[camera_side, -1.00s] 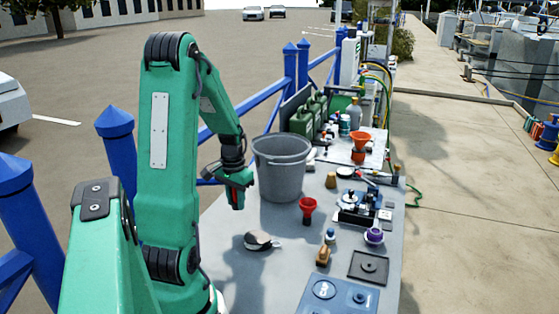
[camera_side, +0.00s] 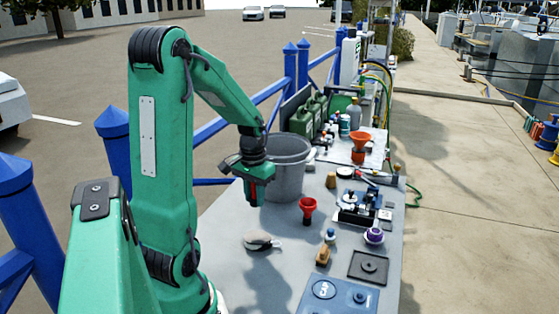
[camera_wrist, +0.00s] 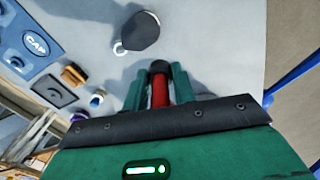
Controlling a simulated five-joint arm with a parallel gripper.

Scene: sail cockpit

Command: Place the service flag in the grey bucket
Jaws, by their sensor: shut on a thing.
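The grey bucket (camera_side: 287,180) stands upright on the table, its near left side partly covered by my gripper. My gripper (camera_side: 254,192) points down in front of the bucket's left side, and in this view it overlaps the bucket's wall. It is shut on a red thing with a dark tip, which shows between the green fingers in the wrist view (camera_wrist: 159,92). Only its end shows, so I cannot tell for sure that it is the service flag. I see no other flag. The bucket is not in the wrist view.
A dark rounded thing with a white ring (camera_side: 260,242) lies on the table in front of my gripper. A blue railing (camera_side: 212,128) runs along the left edge.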

